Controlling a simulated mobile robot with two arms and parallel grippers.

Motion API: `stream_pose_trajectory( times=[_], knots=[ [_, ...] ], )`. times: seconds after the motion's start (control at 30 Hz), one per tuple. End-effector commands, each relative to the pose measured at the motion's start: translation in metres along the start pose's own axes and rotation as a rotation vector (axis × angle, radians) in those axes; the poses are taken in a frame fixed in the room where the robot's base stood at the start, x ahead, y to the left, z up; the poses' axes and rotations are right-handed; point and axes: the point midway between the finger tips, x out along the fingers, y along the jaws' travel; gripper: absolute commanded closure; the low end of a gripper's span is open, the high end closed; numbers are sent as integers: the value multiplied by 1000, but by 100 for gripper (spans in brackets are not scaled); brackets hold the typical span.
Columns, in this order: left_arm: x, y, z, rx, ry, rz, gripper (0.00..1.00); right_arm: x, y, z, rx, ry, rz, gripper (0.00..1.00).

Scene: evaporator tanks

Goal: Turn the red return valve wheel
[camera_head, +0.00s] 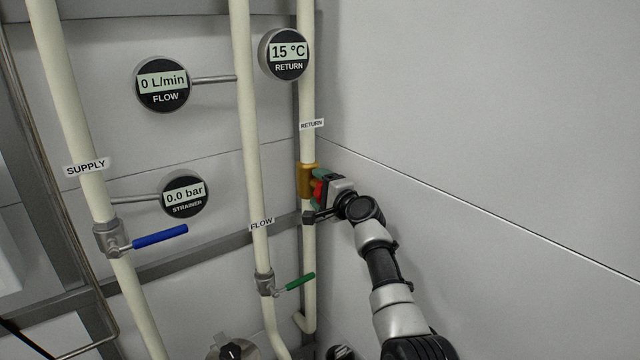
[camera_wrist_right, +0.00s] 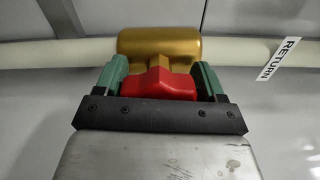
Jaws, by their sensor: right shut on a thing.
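The red return valve wheel (camera_wrist_right: 160,84) sits on a brass valve body (camera_wrist_right: 158,46) on the return pipe. In the head view the red wheel (camera_head: 318,190) is mostly hidden by my gripper, beside the brass body (camera_head: 307,180). My right gripper (camera_head: 322,191) reaches in from the lower right and is shut on the red wheel. In the right wrist view its green fingertips (camera_wrist_right: 160,80) stand on both sides of the wheel. My left gripper is not in view.
The return pipe (camera_head: 307,128) runs close to the blank right wall (camera_head: 480,120). Left of it are the flow pipe (camera_head: 247,130) with a green lever (camera_head: 295,283) and the supply pipe (camera_head: 75,110) with a blue lever (camera_head: 160,238). Gauges read 0 L/min, 15 °C and 0.0 bar.

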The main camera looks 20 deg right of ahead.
Motion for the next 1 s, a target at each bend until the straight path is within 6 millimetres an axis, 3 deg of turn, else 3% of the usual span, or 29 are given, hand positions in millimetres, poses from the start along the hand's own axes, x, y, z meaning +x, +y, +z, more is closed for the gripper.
stream_pose_trajectory(
  times=[0.5, 1.0],
  knots=[
    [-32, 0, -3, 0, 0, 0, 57, 0, -4, 0, 494, 1, 2, 54],
    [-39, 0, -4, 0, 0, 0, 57, 0, -3, -3, 967, 1, 3, 54]
  ],
)
